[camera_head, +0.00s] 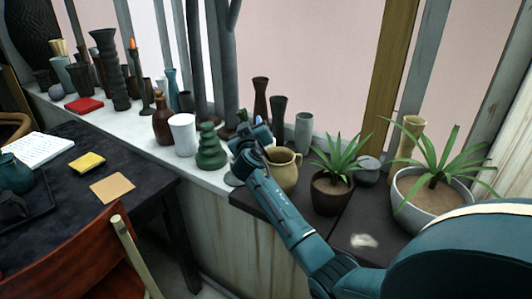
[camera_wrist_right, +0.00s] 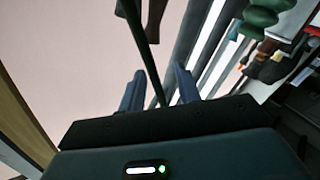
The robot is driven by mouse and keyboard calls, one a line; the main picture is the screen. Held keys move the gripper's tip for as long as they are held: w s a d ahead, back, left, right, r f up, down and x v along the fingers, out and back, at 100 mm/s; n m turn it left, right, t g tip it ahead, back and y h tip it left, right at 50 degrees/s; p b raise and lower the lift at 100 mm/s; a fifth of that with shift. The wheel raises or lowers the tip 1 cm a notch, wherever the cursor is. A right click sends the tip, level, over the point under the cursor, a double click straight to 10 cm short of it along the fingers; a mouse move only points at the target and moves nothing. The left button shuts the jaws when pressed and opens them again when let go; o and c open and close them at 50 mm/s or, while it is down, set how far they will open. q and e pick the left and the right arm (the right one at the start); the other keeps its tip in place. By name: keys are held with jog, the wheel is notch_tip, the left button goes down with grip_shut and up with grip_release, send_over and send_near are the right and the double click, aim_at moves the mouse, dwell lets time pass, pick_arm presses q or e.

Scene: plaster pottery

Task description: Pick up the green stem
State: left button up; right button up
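The green stem (camera_wrist_right: 149,62) is a thin dark green rod in the right wrist view. It runs from the top edge down between the two fingers of my right gripper (camera_wrist_right: 159,88). The fingers stand apart, with a gap visible on each side of the stem, so the gripper looks open around it. In the head view my right gripper (camera_head: 250,138) is at the windowsill, between the dark green vase and the tan jug. The stem cannot be made out clearly there, and the arm hides part of that spot. My left gripper is not in view.
The tan jug (camera_head: 285,172) stands close to the right of my gripper, the stacked green vase (camera_head: 210,148) to its left. A white cup (camera_head: 183,136), dark vases (camera_head: 278,112) and potted plants (camera_head: 332,192) crowd the sill. A desk (camera_head: 140,160) and chair (camera_head: 85,262) are at left.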

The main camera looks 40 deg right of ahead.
jog(key=shift+c, duration=0.2)
grip_shut()
dwell(0.4)
